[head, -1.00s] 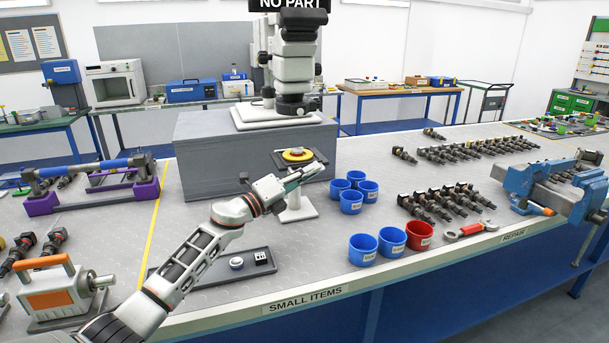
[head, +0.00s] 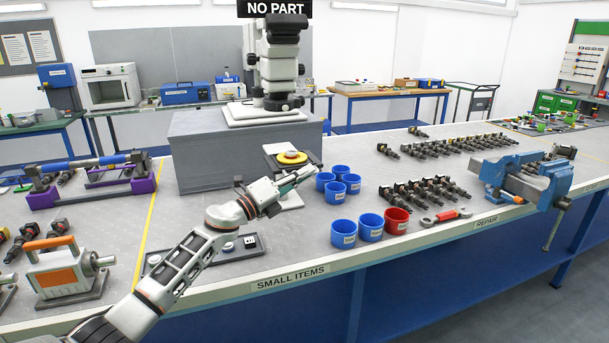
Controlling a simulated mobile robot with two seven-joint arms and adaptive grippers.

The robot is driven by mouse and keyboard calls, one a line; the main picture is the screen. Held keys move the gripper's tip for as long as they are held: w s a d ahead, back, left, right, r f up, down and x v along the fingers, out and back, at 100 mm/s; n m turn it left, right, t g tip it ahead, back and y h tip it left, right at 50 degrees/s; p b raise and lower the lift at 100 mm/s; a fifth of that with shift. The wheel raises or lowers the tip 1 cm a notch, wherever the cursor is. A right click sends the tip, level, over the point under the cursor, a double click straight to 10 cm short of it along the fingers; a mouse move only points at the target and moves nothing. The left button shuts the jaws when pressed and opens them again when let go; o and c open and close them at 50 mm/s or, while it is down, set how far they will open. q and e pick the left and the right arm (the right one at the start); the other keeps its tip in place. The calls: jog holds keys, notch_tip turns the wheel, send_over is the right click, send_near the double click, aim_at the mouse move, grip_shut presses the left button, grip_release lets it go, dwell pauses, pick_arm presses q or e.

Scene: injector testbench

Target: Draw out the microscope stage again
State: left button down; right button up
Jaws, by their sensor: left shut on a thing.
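The microscope (head: 277,65) stands upright on a white base on top of a grey block. My left gripper (head: 308,172) reaches across the bench from the lower left and is shut at the stage's near edge. The exact part between its fingers is hidden by the gripper. My right gripper is not in view.
Several blue cups (head: 343,233) and a red cup (head: 397,220) stand close right of my gripper. A dark tray (head: 215,257) with small items lies beneath my arm. Rows of injectors (head: 430,190) and a blue vise (head: 525,180) are farther right.

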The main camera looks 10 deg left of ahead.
pick_arm(q)
jog(key=shift+a, duration=0.1)
jog(key=c, duration=2.4)
grip_release()
jog(key=shift+w, duration=0.1)
jog(key=shift+c, duration=0.2)
jog(key=v, duration=1.2)
jog(key=shift+f, duration=0.1)
